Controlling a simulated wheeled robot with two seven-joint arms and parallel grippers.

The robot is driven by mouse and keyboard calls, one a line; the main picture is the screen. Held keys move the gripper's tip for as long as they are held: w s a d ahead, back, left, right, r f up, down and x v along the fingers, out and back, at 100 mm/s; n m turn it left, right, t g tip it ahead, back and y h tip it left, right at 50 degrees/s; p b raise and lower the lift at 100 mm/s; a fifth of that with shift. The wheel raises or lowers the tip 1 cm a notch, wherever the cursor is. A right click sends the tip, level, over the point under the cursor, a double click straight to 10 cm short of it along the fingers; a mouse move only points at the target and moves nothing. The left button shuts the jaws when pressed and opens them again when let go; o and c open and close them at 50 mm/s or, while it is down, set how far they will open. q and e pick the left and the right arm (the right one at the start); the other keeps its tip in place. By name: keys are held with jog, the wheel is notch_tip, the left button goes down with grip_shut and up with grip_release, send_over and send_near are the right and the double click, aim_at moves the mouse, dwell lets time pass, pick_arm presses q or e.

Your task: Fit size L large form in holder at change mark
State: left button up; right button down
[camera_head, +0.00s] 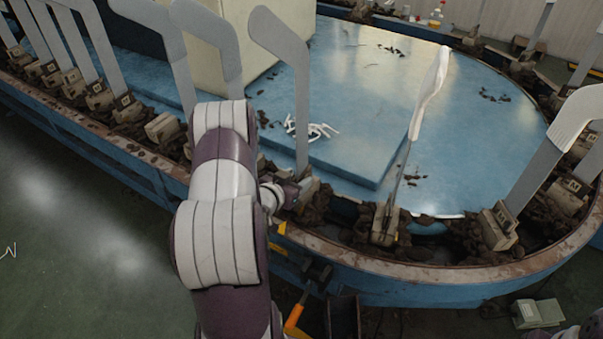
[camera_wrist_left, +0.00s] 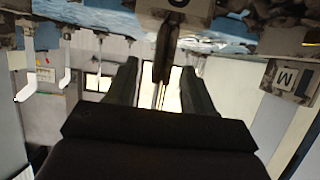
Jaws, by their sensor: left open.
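Flat grey leg-shaped forms stand in block holders around the oval machine. My left gripper (camera_head: 290,192) is at the rim, beside the holder (camera_head: 308,187) of one upright grey form (camera_head: 287,75). In the left wrist view my open fingers (camera_wrist_left: 160,80) stand either side of a thin dark upright piece (camera_wrist_left: 166,50) below a lettered holder (camera_wrist_left: 178,6); I cannot tell whether they touch it. To the right, a form carrying a white sock (camera_head: 428,92) stands in another holder (camera_head: 384,226). Small yellow marks (camera_head: 280,240) show on the rim. I cannot tell which form is size L. My right gripper is out of view.
A holder marked M (camera_wrist_left: 292,80) is close by in the wrist view. An orange handle (camera_head: 294,317) and a grey pedal (camera_head: 538,312) are in front.

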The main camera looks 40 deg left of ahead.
pick_arm(q)
jog(key=a+p+v, duration=0.1)
jog(key=v, duration=0.8)
jog(key=shift+d+p, duration=0.3)
jog(key=shift+d, duration=0.2)
jog(key=shift+s, duration=0.1)
